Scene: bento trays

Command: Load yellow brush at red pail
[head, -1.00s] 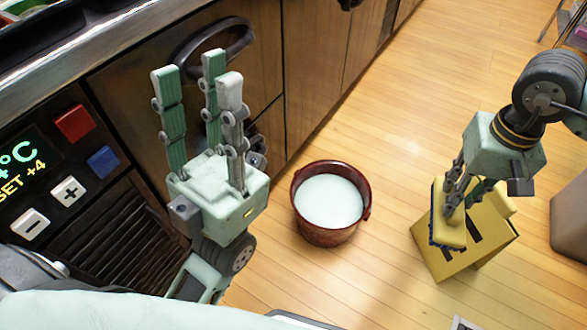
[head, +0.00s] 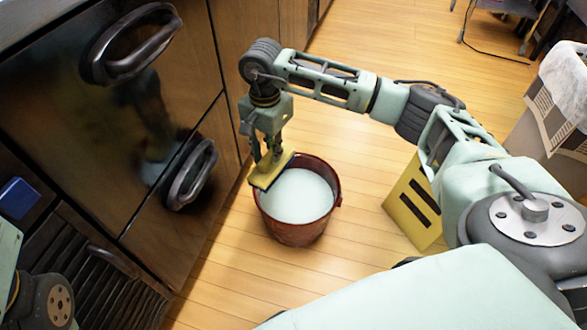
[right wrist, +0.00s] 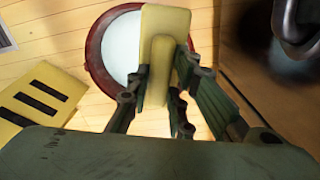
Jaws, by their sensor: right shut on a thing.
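The yellow brush (head: 272,169) is held in my right gripper (head: 266,153), which is shut on it. The brush is over the left rim of the red pail (head: 300,233) in the head view; I cannot tell whether it touches the rim. The pail stands upright on the floor and holds whitish liquid (head: 297,196). In the right wrist view the brush (right wrist: 166,20) with its raised handle is between my fingers, overlapping the right side of the pail (right wrist: 95,57). At the head view's lower left edge a part of my left arm shows; its gripper is not in view.
A yellow box with dark slots (head: 413,206) stands on the floor right of the pail. Dark cabinet drawers with protruding handles (head: 190,175) are close on the left.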

